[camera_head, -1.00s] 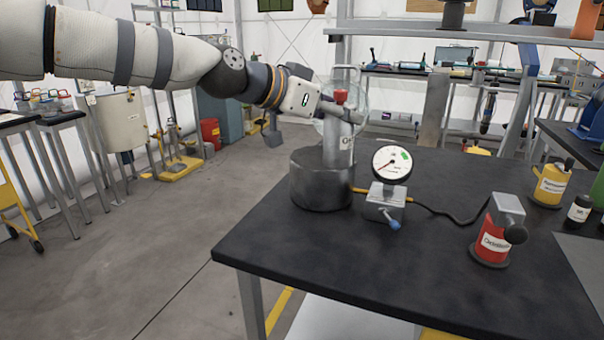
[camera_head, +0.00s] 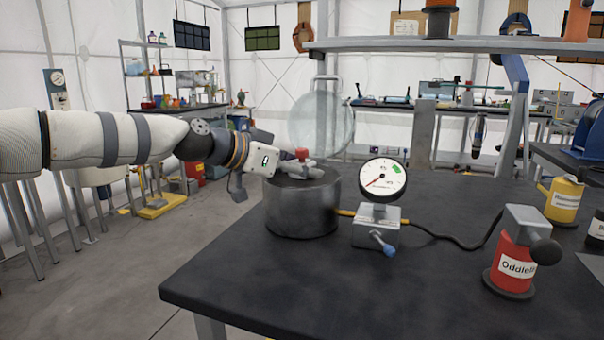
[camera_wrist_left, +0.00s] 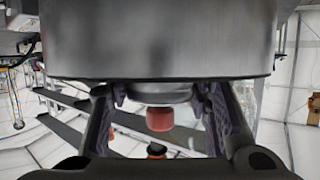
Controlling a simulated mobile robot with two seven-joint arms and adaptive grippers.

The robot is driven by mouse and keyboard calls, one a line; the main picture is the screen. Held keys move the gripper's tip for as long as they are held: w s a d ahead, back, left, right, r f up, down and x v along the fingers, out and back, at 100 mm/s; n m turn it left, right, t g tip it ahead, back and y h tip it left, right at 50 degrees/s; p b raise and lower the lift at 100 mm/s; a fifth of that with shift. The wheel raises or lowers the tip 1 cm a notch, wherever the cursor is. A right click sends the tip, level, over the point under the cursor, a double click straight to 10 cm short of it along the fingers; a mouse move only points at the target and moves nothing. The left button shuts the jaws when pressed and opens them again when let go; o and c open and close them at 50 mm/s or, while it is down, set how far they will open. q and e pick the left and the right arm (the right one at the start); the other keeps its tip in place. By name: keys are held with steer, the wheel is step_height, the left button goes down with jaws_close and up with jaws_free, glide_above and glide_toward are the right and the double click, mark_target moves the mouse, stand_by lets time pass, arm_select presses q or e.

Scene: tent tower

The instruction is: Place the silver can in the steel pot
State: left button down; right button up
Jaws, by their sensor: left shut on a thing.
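The steel pot (camera_head: 300,212) stands on the black table near its left edge. The silver can is lowered into the pot, so most of it is hidden by the pot wall. Its red cap (camera_head: 302,154) shows just above the rim. My left gripper (camera_head: 300,170) reaches in from the left at rim height and is shut on the can's top. My right gripper is not in view.
A round clear lid (camera_head: 322,122) stands upright behind the pot. A pressure gauge (camera_head: 383,181) on a grey block is close to the pot's right. A red can (camera_head: 512,257) and a yellow can (camera_head: 563,202) stand further right. The table's front middle is clear.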

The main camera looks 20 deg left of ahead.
arm_select(q)
steer(key=c, duration=0.8)
jaws_free()
steer(key=shift+c, duration=0.2)
steer(key=shift+r, duration=0.2)
steer(key=p+v, duration=0.2)
steer(key=v, duration=1)
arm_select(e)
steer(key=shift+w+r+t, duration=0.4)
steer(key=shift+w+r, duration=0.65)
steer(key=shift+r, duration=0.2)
